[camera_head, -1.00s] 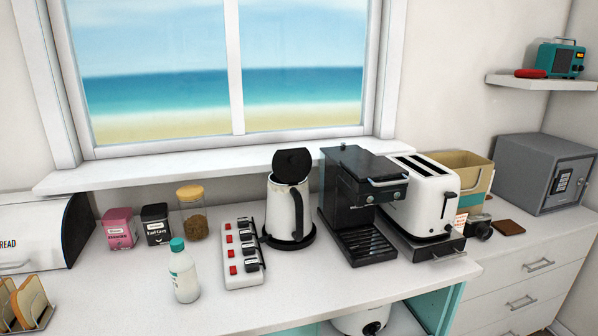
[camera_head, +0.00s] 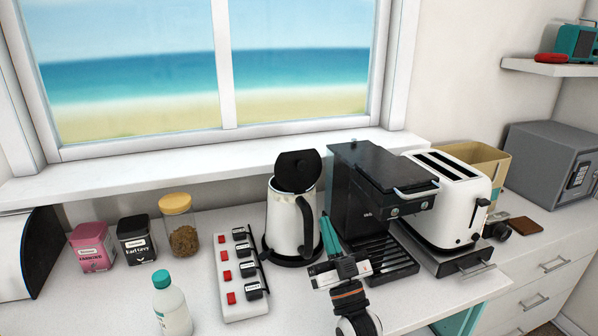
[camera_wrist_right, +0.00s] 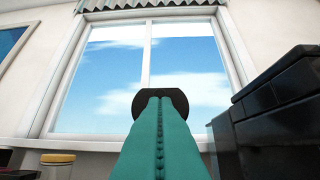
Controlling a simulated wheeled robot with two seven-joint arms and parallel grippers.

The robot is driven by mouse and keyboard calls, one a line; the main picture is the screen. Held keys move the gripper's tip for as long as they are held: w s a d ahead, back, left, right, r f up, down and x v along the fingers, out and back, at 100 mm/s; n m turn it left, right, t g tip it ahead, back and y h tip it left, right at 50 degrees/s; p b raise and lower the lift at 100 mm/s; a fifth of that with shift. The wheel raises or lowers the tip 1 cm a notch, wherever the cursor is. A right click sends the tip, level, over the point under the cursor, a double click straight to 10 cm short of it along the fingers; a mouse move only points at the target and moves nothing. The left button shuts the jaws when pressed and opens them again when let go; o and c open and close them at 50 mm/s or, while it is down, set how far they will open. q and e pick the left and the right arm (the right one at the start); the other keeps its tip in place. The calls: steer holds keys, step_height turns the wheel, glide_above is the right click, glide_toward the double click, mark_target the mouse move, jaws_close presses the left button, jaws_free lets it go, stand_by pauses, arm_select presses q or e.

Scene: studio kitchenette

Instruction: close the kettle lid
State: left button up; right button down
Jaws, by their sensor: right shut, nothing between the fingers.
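The white kettle (camera_head: 283,218) stands on its black base on the counter, with its black handle toward the right. Its black lid (camera_head: 297,170) is open, tilted up and back over the top. I cannot tell a contact. My left gripper is not in view.
A black coffee machine (camera_head: 363,195) stands close on the right, with a white toaster (camera_head: 446,200) beyond it. A white power strip (camera_head: 228,280) with red switches lies left of the kettle. A bottle (camera_head: 172,308) and a jar (camera_head: 180,225) stand further left.

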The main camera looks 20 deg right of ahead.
mark_target(303, 162)
steer(key=p+x, duration=0.2)
steer(key=x, duration=0.3)
steer(key=p+x, duration=0.2)
steer(key=x, duration=0.4)
steer(key=shift+w+f, duration=0.1)
steer(key=shift+w, duration=0.3)
steer(key=shift+w+f, duration=0.1)
steer(key=shift+w, duration=0.2)
steer(key=shift+w+f, duration=0.1)
steer(key=shift+w, duration=0.2)
arm_select(q)
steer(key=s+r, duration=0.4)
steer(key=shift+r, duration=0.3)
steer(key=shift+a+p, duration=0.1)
steer(key=shift+p, duration=0.2)
